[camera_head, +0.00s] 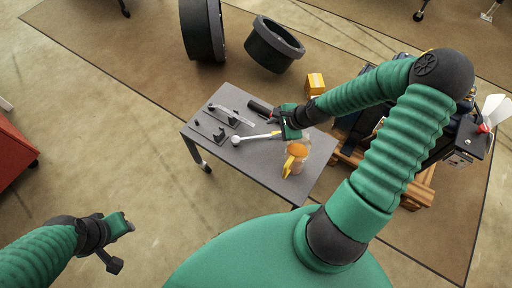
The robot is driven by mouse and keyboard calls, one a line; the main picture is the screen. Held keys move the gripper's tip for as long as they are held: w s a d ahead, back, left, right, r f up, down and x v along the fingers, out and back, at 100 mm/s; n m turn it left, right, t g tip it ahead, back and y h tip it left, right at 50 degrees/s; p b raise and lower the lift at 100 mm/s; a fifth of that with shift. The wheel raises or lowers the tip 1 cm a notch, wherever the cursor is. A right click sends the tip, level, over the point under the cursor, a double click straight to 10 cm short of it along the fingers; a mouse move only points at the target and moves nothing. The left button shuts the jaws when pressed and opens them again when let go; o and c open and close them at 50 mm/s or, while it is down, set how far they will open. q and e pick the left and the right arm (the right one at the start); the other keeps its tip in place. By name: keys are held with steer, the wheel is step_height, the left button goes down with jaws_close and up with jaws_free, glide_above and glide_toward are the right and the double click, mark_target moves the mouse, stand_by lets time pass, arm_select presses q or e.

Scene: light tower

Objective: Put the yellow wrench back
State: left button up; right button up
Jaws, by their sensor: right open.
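A small grey table (252,158) stands in the middle of the camera_head view. A yellow piece (288,166) lies on its right part, against a clear item with an orange round top (298,149). It may be the yellow wrench, but it is too small to tell. A silver tool with a round end (257,137) lies to the left of it. My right gripper (281,122) is over the table's far right part, open, close to the silver tool's right end. I cannot tell whether they touch. My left gripper (117,243) is at the lower left, well away from the table.
Dark holders with a second silver tool (235,115) sit on the table's left part. A yellow box (315,83) stands beyond the table. A red cabinet (13,153) is at the left edge. The floor left of the table is clear.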

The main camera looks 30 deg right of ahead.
steer(key=b, duration=0.4)
glide_toward(252, 138)
steer(key=x, duration=0.3)
steer(key=shift+d+f, duration=0.1)
steer(key=shift+f, duration=0.1)
steer(key=shift+w+f, duration=0.2)
steer(key=shift+f, duration=0.15)
steer(key=b+x, duration=0.2)
steer(key=x, duration=0.3)
steer(key=shift+b, duration=0.4)
steer(key=shift+w, duration=0.1)
steer(key=shift+c, duration=0.3)
jaws_close()
